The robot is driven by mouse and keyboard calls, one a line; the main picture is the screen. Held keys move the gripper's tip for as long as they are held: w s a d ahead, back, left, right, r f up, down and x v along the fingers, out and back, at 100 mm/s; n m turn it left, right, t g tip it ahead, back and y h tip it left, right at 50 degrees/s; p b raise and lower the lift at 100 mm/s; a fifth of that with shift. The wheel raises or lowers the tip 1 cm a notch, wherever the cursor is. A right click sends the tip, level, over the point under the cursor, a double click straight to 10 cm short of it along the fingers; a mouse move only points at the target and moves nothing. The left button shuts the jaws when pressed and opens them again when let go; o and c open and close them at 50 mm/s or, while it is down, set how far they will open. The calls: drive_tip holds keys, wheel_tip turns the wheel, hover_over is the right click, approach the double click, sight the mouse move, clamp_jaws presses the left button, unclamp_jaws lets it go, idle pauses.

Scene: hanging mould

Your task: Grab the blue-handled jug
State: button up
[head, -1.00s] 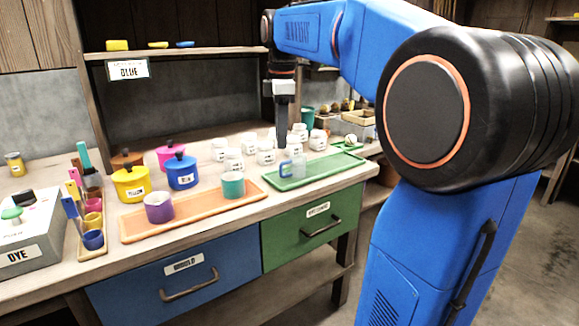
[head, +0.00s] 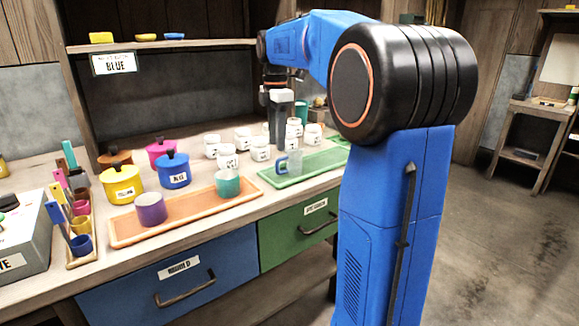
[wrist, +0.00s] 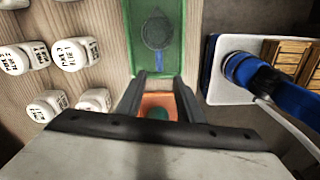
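The clear jug with a blue handle (head: 294,162) stands on the green tray (head: 325,163) on the workbench. In the wrist view the jug (wrist: 157,32) shows from above as a round clear rim, with its blue handle towards my gripper. My gripper (head: 276,145) points down above the bench, just behind and left of the jug in the head view. In the wrist view my gripper's fingers (wrist: 159,84) are spread apart and empty, and the jug lies ahead of their tips, apart from them.
Several white labelled jars (head: 227,157) stand close to my gripper. An orange tray (head: 180,214) holds a purple cup (head: 151,209) and a teal cup (head: 228,183). Yellow (head: 122,184), blue (head: 174,171) and pink pots (head: 160,150) stand left. A shelf (head: 170,45) hangs behind.

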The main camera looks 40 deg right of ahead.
sight(277, 164)
drive_tip(key=shift+f, duration=4.35)
clamp_jaws()
